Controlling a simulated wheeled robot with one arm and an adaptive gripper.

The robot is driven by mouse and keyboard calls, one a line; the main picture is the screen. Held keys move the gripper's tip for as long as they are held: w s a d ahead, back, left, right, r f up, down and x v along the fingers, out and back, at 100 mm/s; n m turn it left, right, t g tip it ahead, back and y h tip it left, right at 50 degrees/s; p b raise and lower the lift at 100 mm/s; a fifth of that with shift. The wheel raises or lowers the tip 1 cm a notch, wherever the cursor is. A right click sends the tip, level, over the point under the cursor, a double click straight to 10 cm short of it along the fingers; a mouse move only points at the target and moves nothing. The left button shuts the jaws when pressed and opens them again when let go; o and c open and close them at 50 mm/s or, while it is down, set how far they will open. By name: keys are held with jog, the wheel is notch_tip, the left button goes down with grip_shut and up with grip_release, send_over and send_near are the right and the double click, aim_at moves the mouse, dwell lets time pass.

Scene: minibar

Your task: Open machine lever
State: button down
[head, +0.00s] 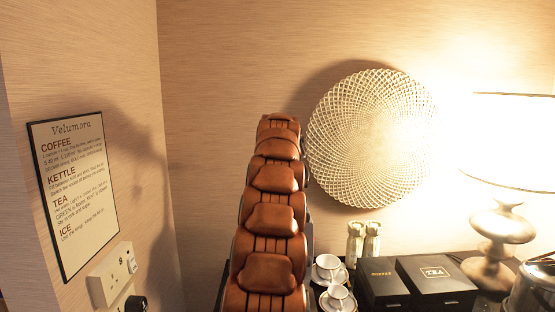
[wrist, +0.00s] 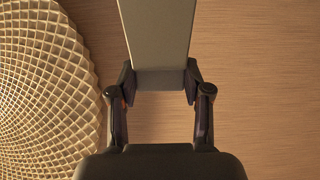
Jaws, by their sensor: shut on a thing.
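In the wrist view, a long flat grey bar (wrist: 157,35), which looks like the machine lever, comes down from the top edge to its squared end. My gripper (wrist: 160,82) is shut on this end, with one dark finger against each side edge. The bar lines up with the gripper's middle. The machine's body cannot be made out in either view, and my gripper does not show in the head view. I cannot tell from these frames how far the lever is raised.
The counter holds white cups on saucers (head: 338,298), two small bottles (head: 364,243), a black tea box (head: 438,283) and another black box (head: 382,284). A lamp (head: 500,235) stands right. A round woven wall piece (head: 365,140) and framed sign (head: 75,195) hang on the walls.

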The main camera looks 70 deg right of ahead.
jog(key=c, duration=0.9)
grip_release()
jog(key=shift+d+r, duration=0.1)
jog(key=shift+r, duration=0.2)
jog(key=o, duration=0.4)
jog(key=shift+f, duration=0.25)
jog(key=v, duration=1.2)
jog(key=shift+d, duration=0.1)
jog(key=shift+w, duration=0.1)
